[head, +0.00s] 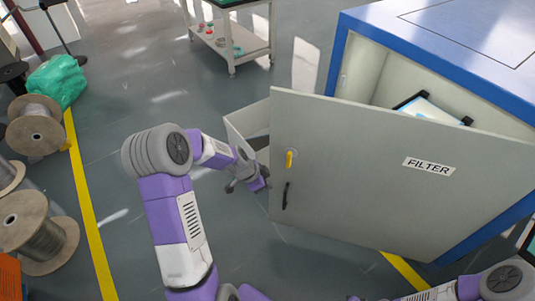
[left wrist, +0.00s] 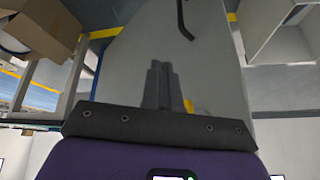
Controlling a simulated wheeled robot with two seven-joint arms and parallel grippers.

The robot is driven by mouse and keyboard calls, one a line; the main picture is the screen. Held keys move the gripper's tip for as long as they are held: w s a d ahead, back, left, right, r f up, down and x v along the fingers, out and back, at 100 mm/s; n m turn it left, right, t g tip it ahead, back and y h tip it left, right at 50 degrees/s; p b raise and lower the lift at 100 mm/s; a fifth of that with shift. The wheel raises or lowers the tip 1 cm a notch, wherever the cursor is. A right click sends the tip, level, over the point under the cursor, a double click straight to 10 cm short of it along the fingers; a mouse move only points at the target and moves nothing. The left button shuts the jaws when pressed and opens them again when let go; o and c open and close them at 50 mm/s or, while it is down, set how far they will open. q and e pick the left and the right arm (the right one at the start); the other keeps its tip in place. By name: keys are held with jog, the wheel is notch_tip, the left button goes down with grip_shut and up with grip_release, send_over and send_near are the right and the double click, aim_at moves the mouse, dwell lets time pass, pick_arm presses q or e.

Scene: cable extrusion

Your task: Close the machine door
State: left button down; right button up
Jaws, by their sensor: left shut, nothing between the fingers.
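The machine door (head: 355,175) is a grey panel marked FILTER with a yellow knob (head: 289,159) and a black handle (head: 286,195). It stands partly open, swung out from the blue and white machine (head: 460,35). My left gripper (head: 262,184) is shut and empty, beside the door's free edge, left of the handle. In the left wrist view its closed fingers (left wrist: 161,82) lie in front of the grey door panel (left wrist: 215,60), with the black handle (left wrist: 184,20) beyond. I cannot tell whether they touch it. My right arm shows at the bottom right; its gripper is not visible.
Inside the machine is a dark-cornered white and blue item (head: 432,108). A pale open bin (head: 245,125) stands behind the door's free edge. Wire spools (head: 36,125) and a green bundle (head: 57,80) stand left. A white cart (head: 232,45) is behind.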

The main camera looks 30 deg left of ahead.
pick_arm(q)
jog(key=w+a+r+m+t, duration=0.2)
jog(key=a+r+m, duration=0.3)
jog(key=a+r, duration=0.4)
jog(key=b, duration=0.2)
send_near(274, 156)
notch_tip(274, 156, down, 3)
jog(key=s+d, duration=0.2)
jog(key=shift+w+a+f, duration=0.1)
jog(key=shift+w+a, duration=0.05)
jog(key=shift+w, duration=1)
jog(key=shift+w+a+f, duration=0.1)
jog(key=shift+w+f, duration=0.05)
jog(key=shift+w, duration=0.95)
